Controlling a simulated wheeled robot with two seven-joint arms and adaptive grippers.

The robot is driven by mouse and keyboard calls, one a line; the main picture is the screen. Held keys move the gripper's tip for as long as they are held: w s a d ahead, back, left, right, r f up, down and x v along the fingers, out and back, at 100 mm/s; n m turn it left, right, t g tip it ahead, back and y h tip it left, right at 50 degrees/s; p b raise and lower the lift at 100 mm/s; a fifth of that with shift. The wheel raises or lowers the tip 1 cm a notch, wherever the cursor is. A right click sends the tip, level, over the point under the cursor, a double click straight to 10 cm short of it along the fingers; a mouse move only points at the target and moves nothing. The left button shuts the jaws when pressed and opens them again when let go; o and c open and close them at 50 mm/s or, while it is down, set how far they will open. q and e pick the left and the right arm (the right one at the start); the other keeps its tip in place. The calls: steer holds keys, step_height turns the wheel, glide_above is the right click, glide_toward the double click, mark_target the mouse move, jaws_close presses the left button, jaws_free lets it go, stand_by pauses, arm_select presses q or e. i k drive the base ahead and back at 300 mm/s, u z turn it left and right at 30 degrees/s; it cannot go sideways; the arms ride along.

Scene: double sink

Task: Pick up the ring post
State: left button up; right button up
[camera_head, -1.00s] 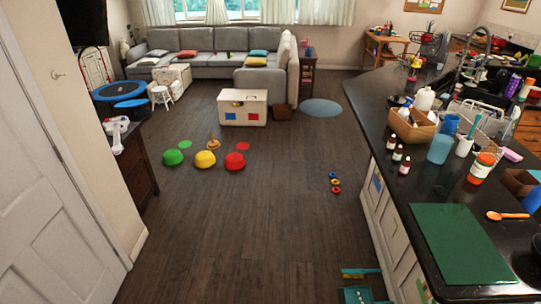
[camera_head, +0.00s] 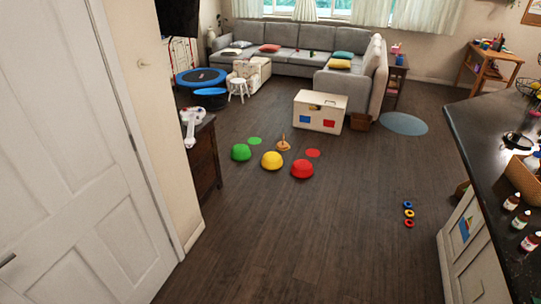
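The ring post (camera_head: 283,145) is a small light-wood peg standing upright on a round base on the dark floor. It is in the middle of the view, behind the yellow dome (camera_head: 272,161) and between a green and a red floor disc. Several small coloured rings (camera_head: 409,214) lie apart from it on the floor to the right. Neither of my grippers is in view.
A green dome (camera_head: 241,152) and a red dome (camera_head: 302,169) flank the yellow one. A white toy chest (camera_head: 320,111) stands behind. A dark cabinet (camera_head: 205,160) is at left, a black counter (camera_head: 500,160) at right.

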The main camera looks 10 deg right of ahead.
mark_target(282, 144)
steer(key=i, duration=3.35)
steer(key=z, duration=0.4)
